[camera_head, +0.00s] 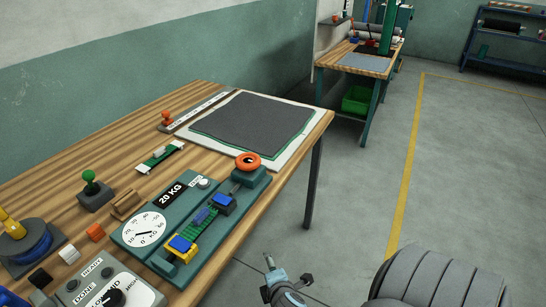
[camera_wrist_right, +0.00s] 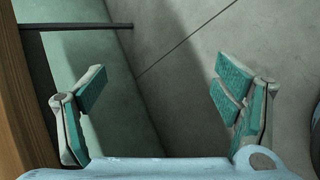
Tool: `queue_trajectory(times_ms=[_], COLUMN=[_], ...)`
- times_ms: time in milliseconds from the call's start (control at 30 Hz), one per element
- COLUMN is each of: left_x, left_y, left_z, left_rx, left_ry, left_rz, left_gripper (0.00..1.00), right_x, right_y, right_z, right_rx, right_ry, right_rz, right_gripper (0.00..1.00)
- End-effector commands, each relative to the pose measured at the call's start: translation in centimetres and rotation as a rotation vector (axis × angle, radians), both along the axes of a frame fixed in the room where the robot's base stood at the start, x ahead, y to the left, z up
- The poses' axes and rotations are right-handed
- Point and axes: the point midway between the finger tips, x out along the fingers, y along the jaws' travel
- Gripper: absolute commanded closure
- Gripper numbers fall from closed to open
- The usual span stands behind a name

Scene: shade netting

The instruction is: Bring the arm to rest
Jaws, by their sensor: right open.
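My right gripper (camera_head: 287,271) is low at the bottom of the head view, beside the wooden workbench and over the floor. In the right wrist view the same gripper (camera_wrist_right: 160,78) is open, with its two teal-padded fingers wide apart and nothing between them. The workbench (camera_head: 285,168) stands to its left, and its wooden edge also shows at the left of the wrist view (camera_wrist_right: 15,110). My left gripper is not seen in the head view.
A teal test fixture (camera_head: 165,202) with a dial sits near the bench's front edge. A dark netting sheet (camera_head: 255,122) lies flat behind it. A grey control box (camera_head: 110,282) is at the lower left. Open floor (camera_head: 350,205) lies to the right, with a second bench (camera_head: 357,66) behind.

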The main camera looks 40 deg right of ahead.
Motion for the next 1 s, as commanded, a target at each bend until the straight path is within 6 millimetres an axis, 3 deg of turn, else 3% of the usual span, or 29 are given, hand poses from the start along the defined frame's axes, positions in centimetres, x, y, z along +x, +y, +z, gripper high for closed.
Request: queue_trajectory(times_ms=[600, 700, 767, 867, 900, 967, 1000], left_x=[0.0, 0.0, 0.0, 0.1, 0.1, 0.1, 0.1], left_y=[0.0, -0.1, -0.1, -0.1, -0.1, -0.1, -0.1], left_z=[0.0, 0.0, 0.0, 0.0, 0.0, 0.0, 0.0], left_rx=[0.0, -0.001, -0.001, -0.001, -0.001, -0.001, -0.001], left_ry=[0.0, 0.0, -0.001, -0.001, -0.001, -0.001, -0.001], left_rz=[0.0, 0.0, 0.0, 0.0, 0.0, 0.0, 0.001], left_gripper=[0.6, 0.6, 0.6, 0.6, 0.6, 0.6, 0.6], right_x=[-0.1, 0.4, -0.3, -4.3, -6.8, -11.3, -14.5], right_y=[0.1, 0.6, 1.8, 3.7, 4.4, 5.1, 5.3], right_z=[-0.4, -0.2, -3.1, -10.4, -13.5, -17.7, -20.0], right_rx=[0.014, 0.09, 0.237, 0.492, 0.592, 0.714, 0.773], right_ry=[0.001, -0.065, -0.089, -0.048, -0.02, 0.029, 0.06], right_rz=[-0.006, -0.051, -0.119, -0.293, -0.39, -0.556, -0.669], right_gripper=[0.17, 0.17, 0.17, 0.17, 0.17, 0.17, 0.17])
